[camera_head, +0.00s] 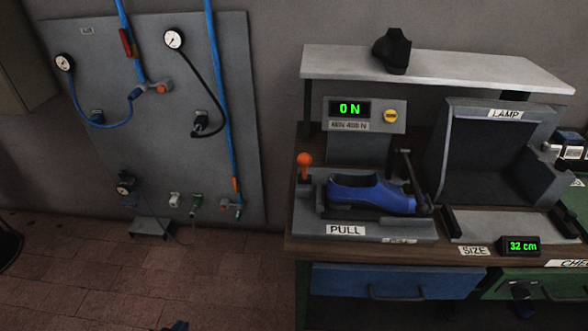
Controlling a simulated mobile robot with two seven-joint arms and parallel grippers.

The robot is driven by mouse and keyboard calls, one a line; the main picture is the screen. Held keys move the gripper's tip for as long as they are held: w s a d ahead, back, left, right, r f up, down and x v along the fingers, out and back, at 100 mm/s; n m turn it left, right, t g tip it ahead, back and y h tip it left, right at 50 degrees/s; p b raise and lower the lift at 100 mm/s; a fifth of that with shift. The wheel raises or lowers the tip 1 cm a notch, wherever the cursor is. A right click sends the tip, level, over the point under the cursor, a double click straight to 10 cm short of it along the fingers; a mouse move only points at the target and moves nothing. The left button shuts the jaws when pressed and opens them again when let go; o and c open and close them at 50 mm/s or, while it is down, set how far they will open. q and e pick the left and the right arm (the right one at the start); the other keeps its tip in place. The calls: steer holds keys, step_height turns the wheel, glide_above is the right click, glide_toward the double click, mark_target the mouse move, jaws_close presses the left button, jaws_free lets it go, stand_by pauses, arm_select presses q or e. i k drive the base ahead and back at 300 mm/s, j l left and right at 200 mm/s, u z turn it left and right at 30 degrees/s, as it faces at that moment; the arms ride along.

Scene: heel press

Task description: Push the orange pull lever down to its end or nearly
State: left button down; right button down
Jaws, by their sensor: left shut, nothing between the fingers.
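A blue shoe (368,194) sits on the press, to the right of the lever. The force display (349,108) behind it reads 0 N. Only a small dark tip of my left gripper (175,326) shows at the bottom edge; it is shut and empty, far below and left of the lever, touching nothing visible. My right gripper is not in view.
A lamp box (485,150) and a 32 cm size display (520,246) stand right. A gauge panel (158,110) with blue hoses hangs left.

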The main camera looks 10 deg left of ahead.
mark_target(304, 159)
steer(key=k, duration=0.8)
steer(key=z, duration=1.65)
steer(key=i+j, duration=0.1)
steer(key=j, duration=1.9)
steer(key=i+j, duration=0.15)
steer(key=j, duration=0.85)
